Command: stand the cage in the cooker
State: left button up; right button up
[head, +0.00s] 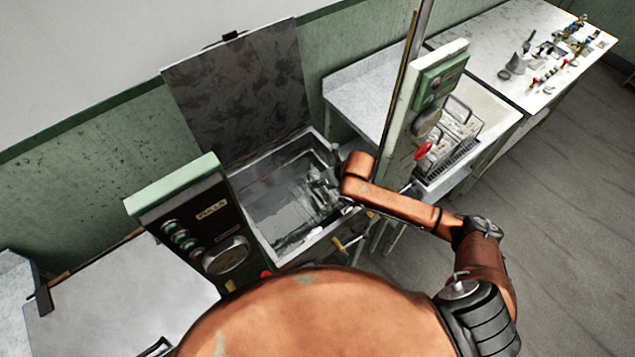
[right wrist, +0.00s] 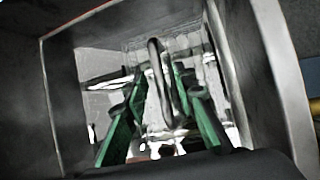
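The cooker (head: 262,243) is an open metal basin in the middle of the head view, with its dark lid (head: 240,85) raised behind it. My right arm reaches over its right wall, and my right gripper (head: 322,183) is down inside it. In the right wrist view the green fingers (right wrist: 160,75) are spread, with a grey metal loop (right wrist: 156,62), like a cage handle, upright between them. The fingers look apart from the loop. What lies below it is too blurred to make out. A wire cage (head: 462,122) stands right of the cooker. My left gripper is out of view.
A green-capped control panel (head: 205,215) stands left of the cooker and a pale green post panel (head: 425,100) stands right of it, near my arm. A far bench (head: 540,60) holds several small items. The floor at right is clear.

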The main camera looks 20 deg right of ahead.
jog(key=v, duration=1)
jog(key=shift+s+d+r, duration=0.1)
jog(key=shift+c, duration=0.2)
dwell(0.7)
